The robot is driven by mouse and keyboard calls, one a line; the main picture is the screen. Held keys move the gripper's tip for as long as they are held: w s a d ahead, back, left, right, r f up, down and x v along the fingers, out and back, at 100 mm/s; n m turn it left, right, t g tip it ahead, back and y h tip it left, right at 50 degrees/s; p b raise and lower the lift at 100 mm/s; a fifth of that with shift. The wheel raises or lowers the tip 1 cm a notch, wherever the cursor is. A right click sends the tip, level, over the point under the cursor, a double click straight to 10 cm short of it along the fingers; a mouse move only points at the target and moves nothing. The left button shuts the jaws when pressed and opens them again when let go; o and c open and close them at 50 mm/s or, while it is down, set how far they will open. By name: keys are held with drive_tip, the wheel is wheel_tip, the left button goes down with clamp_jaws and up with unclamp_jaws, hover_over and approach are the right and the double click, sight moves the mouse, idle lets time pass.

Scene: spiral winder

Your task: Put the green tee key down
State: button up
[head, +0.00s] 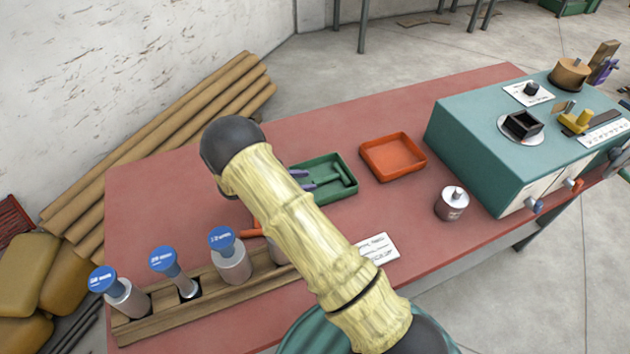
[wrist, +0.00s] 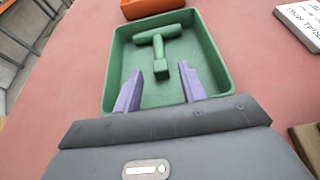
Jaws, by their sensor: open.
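The green tee key (wrist: 160,50) lies inside a green tray (wrist: 218,68), its crossbar toward the far end and its stem pointing toward my gripper. In the head view the key (head: 338,178) shows in the green tray (head: 325,196) on the red table. My gripper (wrist: 158,92) is open, with its two purple fingers spread over the near part of the tray. The end of the key's stem lies near the gap between the fingertips, and nothing is held. In the head view my arm hides most of the gripper, but purple fingers (head: 303,178) show at the tray's left side.
An empty orange tray (head: 392,157) sits right of the green tray. A teal machine box (head: 480,130) stands at the table's right end, with a metal cylinder (head: 452,204) before it. A wooden rack (head: 180,312) with blue-topped cylinders lines the front left edge. A white card (head: 376,248) lies nearby.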

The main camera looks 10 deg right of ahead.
drive_tip(key=v, duration=0.6)
drive_tip(key=shift+w+a+r, duration=0.1)
drive_tip(key=shift+a+r, duration=0.1)
drive_tip(key=shift+r, duration=0.1)
